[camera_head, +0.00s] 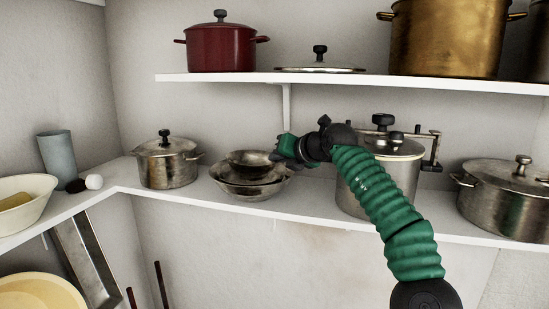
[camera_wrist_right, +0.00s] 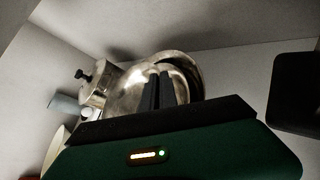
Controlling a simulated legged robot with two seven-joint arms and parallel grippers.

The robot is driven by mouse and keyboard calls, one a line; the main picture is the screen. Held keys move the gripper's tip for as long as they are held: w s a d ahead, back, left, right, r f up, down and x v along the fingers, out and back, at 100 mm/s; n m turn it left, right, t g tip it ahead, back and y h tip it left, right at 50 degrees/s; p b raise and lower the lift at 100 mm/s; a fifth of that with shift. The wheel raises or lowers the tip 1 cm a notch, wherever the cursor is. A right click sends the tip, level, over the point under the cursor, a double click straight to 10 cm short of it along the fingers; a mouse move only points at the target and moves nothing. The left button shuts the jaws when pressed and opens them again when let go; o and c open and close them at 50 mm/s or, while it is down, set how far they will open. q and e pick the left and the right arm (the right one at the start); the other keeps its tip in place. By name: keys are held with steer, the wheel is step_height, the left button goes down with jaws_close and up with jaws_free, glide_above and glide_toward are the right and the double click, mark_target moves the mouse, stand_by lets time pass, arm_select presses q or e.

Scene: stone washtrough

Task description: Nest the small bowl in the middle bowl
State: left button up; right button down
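The small metal bowl (camera_head: 249,158) sits at the top of a stack of dark, worn metal bowls on the lower shelf. It appears to lie inside the middle bowl (camera_head: 250,176); how deep it sits cannot be told. A larger bowl (camera_head: 252,192) is beneath. My right gripper (camera_head: 281,153) is at the right rim of the stack, close beside the small bowl. In the right wrist view its two dark fingers (camera_wrist_right: 158,92) stand close together in front of a bowl's shiny inside; whether a rim is between them is unclear. My left gripper is not in view.
A lidded pot (camera_head: 167,164) stands left of the bowls, and a large pressure pot (camera_head: 380,180) stands right, behind my right arm. Another lidded pot (camera_head: 508,200) is farther right. The upper shelf (camera_head: 300,80) holds a red pot (camera_head: 221,48) and a brass pot (camera_head: 447,40).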

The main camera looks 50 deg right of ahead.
steer(key=shift+d+f, duration=0.2)
steer(key=shift+f, duration=0.05)
steer(key=shift+d, duration=0.1)
stand_by(0.3)
steer(key=c, duration=1.6)
jaws_free()
steer(key=o, duration=0.5)
steer(key=shift+r, duration=0.15)
